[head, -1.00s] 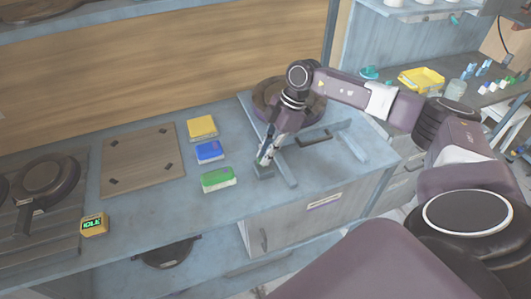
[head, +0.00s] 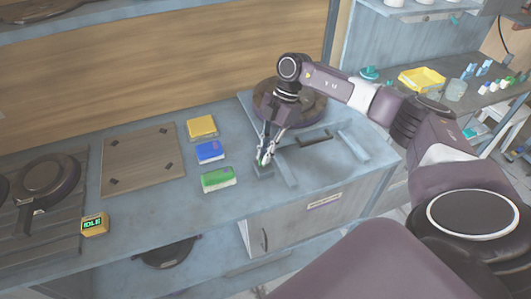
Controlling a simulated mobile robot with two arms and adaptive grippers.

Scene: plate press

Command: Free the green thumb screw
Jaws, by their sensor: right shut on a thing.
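My right gripper (head: 264,158) points down at a small grey block (head: 264,172) near the front of the counter, left of a long grey bar (head: 286,170). A small bit of green, the green thumb screw (head: 262,161), shows between its fingertips. The gripper is shut on it, and the fingers hide most of it. I cannot tell how far it sits in the block. My left gripper is not in view.
Yellow (head: 202,126), blue (head: 210,152) and green (head: 218,179) boxes stand left of the gripper. A round dark plate (head: 306,104) lies behind it. A wooden board (head: 142,165) and a small display reading IDLE (head: 94,225) are further left.

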